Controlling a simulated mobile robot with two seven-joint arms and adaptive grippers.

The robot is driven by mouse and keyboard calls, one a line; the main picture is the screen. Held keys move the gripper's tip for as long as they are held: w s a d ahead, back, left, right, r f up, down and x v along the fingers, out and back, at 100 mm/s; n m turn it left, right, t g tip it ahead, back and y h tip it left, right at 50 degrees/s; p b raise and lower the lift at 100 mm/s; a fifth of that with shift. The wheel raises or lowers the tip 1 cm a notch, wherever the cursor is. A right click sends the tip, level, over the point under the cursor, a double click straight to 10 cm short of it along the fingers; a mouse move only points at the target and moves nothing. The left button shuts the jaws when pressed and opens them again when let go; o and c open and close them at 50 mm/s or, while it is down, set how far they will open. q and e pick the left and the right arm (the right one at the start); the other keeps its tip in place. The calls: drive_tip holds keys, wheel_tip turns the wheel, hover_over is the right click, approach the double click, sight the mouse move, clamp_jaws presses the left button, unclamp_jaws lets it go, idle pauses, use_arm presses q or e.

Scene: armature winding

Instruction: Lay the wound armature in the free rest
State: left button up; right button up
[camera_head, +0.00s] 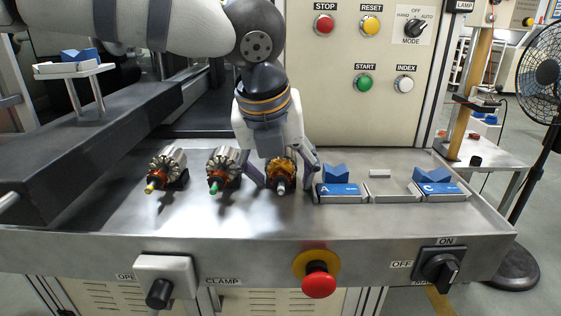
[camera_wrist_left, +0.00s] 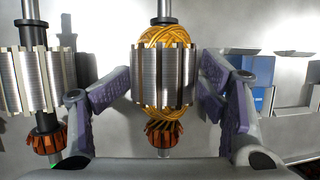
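The wound armature (camera_head: 282,168), with golden windings, stands among two other armatures on the metal bench, at the right end of their row. In the left wrist view the wound armature (camera_wrist_left: 163,75) is in the centre, its copper commutator toward the bottom. My left gripper (camera_head: 282,178) is over it, with a finger on each side. In the wrist view the fingers (camera_wrist_left: 165,95) are spread, and the pads look close to the core but not closed on it. Blue V-shaped rests marked A (camera_head: 337,189) and C (camera_head: 437,188) sit to the right, both empty. My right gripper is not in view.
A bare armature with a green tip (camera_head: 224,172) is close to the left of my gripper; one with a yellow tip (camera_head: 165,172) is farther left. A flat grey piece (camera_head: 390,193) lies between the rests. A control panel (camera_head: 365,110) stands behind; a raised front edge carries a red button (camera_head: 318,280).

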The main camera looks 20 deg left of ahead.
use_arm(q)
drive_tip(key=shift+v, duration=0.85)
drive_tip(key=v, duration=1.1)
